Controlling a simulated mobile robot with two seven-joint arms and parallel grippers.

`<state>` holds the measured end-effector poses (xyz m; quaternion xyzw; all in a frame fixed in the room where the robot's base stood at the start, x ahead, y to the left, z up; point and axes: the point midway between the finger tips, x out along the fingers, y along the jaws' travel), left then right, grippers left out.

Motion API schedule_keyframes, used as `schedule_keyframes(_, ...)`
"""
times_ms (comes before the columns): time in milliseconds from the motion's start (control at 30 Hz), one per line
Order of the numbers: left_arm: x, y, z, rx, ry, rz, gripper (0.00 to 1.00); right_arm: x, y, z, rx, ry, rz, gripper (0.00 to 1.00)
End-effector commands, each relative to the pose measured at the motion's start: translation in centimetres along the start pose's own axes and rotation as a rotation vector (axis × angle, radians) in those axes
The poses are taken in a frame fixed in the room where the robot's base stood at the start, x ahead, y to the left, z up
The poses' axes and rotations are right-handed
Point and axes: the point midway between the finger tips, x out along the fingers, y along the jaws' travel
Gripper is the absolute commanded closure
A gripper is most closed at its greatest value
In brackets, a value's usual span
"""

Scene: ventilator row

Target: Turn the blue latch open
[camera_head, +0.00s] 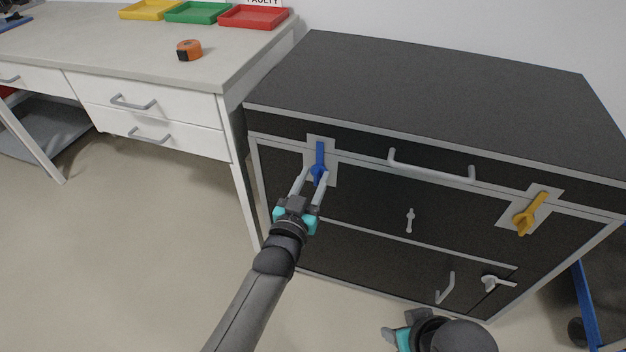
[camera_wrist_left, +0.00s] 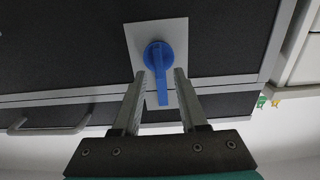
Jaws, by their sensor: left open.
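The blue latch (camera_head: 320,160) sits on a light square plate at the upper left of the black cabinet's front. Its handle points up in the head view. In the left wrist view the blue latch (camera_wrist_left: 159,66) shows a round hub with its handle between my fingers. My left gripper (camera_head: 311,177) is open, with one finger on each side of the latch; contact with it cannot be made out. The left gripper also shows in the wrist view (camera_wrist_left: 160,80). My right gripper (camera_head: 392,335) is low at the bottom edge, its fingers mostly hidden.
The black cabinet (camera_head: 430,95) also bears a yellow latch (camera_head: 530,214), a long grey handle (camera_head: 432,170) and smaller handles below. A white workbench (camera_head: 130,60) stands at left with an orange tape measure (camera_head: 188,50) and coloured trays. Open floor lies in front.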

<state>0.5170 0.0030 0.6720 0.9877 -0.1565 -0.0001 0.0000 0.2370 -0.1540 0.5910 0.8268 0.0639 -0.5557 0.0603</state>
Motion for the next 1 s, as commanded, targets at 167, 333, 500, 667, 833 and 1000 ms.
schedule_keyframes(167,0.00,0.00,-0.02,0.000,0.000,0.000,0.60,-0.01,0.01,0.01,0.000,0.000,0.000,0.50)
schedule_keyframes(333,-0.01,0.01,-0.02,0.000,0.000,0.000,0.79,-0.01,0.02,0.01,0.000,0.000,0.001,0.50)
schedule_keyframes(500,-0.02,0.00,-0.02,0.000,0.000,0.000,0.98,-0.01,0.03,0.00,0.000,0.000,0.001,0.50)
schedule_keyframes(667,-0.02,0.01,-0.01,0.000,0.000,0.000,1.00,0.00,0.02,0.01,0.000,0.000,0.001,0.50)
schedule_keyframes(833,-0.03,0.01,-0.01,0.000,0.000,0.000,1.00,0.01,0.02,0.02,0.000,0.000,0.000,0.50)
schedule_keyframes(1000,-0.03,0.01,0.00,0.000,0.000,0.000,1.00,0.02,0.01,0.03,0.000,0.000,0.000,0.50)
